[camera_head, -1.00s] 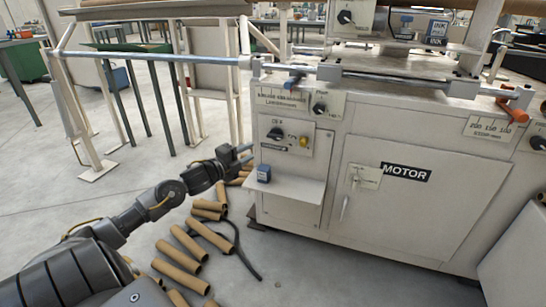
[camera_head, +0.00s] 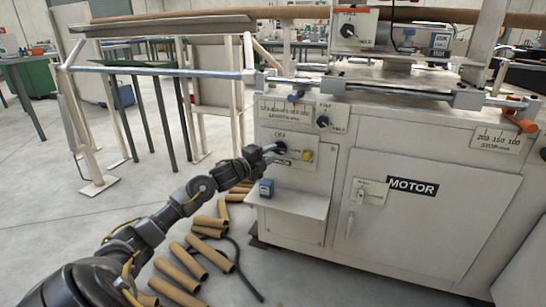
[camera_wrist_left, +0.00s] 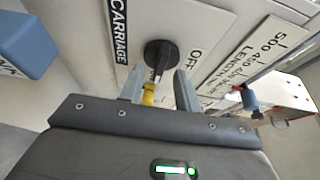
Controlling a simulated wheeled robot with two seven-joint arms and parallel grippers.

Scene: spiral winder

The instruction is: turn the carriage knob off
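The carriage knob (camera_wrist_left: 160,54) is a black round knob on a white plate, between the CARRIAGE label (camera_wrist_left: 119,30) and the word OFF (camera_wrist_left: 195,60) in the left wrist view. Its ridge runs toward the bottom of that view; which end is the pointer is unclear. My left gripper (camera_wrist_left: 160,74) is open, with one finger on either side of the knob's lower part. I cannot tell if they touch it. In the head view, my left gripper (camera_head: 272,152) reaches the control panel from the left and partly covers the knob. My right gripper is not in view.
A yellow button (camera_head: 307,155) sits right of the knob. Another knob (camera_head: 323,122) is above. Cardboard tubes (camera_head: 182,266) lie on the floor beside the cabinet.

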